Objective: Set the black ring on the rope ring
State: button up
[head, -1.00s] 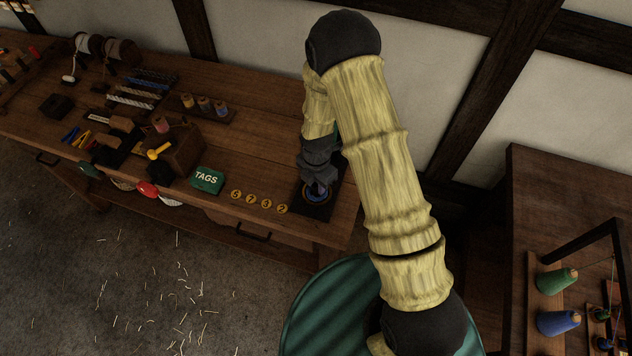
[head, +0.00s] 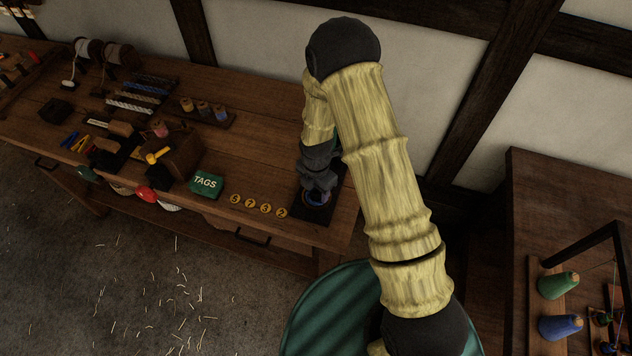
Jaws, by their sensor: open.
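My gripper (head: 316,192) points down over a dark square board (head: 299,214) at the right end of the long bench. It is open. Its fingers are just above or around a blue ring (head: 316,203), probably the rope ring, lying on that board. The arm and fingers cover part of the ring. I cannot make out the black ring apart from the dark fingers and board, and cannot tell whether it lies on the blue ring.
Several numbered yellow discs (head: 250,203) and a green TAGS box (head: 206,184) stand left of the board. A wooden block with a yellow-handled tool (head: 158,154) is farther left. Another bench with thread cones (head: 558,284) is at right.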

notch_tip(320, 180, up, 17)
jog(key=b, duration=0.3)
jog(key=shift+r, duration=0.2)
dwell(0.9)
jog(key=s+d+r+m+t, duration=0.1)
jog(key=s+d+m, duration=0.5)
jog(key=m, duration=0.7)
jog(key=s+d+r+m+t, duration=0.1)
jog(key=s+d+r+m, duration=0.2)
jog(key=m, duration=1.1)
jog(key=s+d, duration=0.3)
jog(key=d, duration=0.1)
jog(key=shift+s+d+r+t, duration=0.15)
jog(key=shift+d+r+t, duration=0.15)
jog(key=shift+r, duration=0.05)
